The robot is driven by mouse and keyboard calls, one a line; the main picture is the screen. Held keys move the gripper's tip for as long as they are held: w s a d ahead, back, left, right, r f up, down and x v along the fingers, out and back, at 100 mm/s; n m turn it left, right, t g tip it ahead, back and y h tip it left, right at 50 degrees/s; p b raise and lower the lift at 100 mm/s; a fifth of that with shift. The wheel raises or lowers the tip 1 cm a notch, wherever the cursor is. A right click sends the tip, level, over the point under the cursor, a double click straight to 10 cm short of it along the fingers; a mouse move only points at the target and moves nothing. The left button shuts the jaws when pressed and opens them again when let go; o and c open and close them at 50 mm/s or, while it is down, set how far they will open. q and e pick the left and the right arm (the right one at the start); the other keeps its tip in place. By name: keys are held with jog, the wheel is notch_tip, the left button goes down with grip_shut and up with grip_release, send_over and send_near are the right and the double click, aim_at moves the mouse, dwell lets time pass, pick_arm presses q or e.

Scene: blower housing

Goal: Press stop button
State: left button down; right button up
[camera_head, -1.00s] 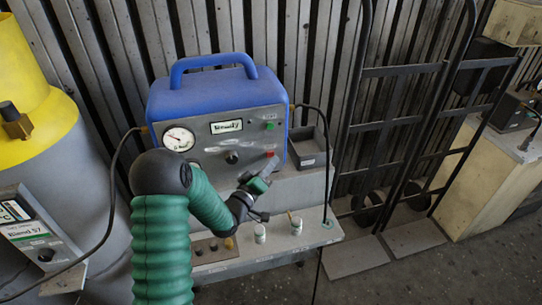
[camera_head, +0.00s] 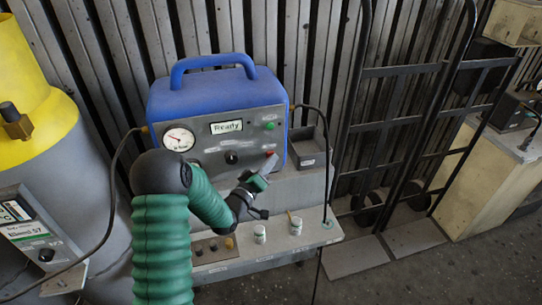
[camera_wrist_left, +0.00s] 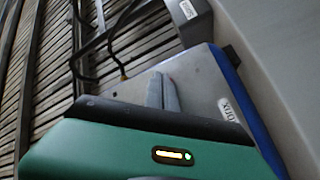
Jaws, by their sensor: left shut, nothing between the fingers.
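The blue blower unit (camera_head: 220,95) stands on a grey ledge and its display (camera_head: 226,126) reads "Ready". A green button (camera_head: 269,126) is at the upper right of its panel, and a red button (camera_head: 269,154) is at the lower right. My left gripper (camera_head: 268,166) is shut and empty, with its tip at or just below the red button; I cannot tell whether they touch. My right gripper is not in view.
A round gauge (camera_head: 179,139) and a black knob (camera_head: 231,158) are on the panel. A dark open bin (camera_head: 307,150) sits right of the unit. A yellow-topped tank (camera_head: 45,110) is at the left, a hand truck (camera_head: 400,125) at the right.

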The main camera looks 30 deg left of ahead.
pick_arm(q)
jog(key=shift+s, duration=0.1)
jog(key=shift+s+d+f, duration=0.1)
jog(key=shift+s+d, duration=0.05)
jog(key=shift+s, duration=0.1)
jog(key=s+d, duration=0.4)
jog(key=shift+d, duration=0.35)
jog(key=shift+w, duration=0.1)
dwell(0.6)
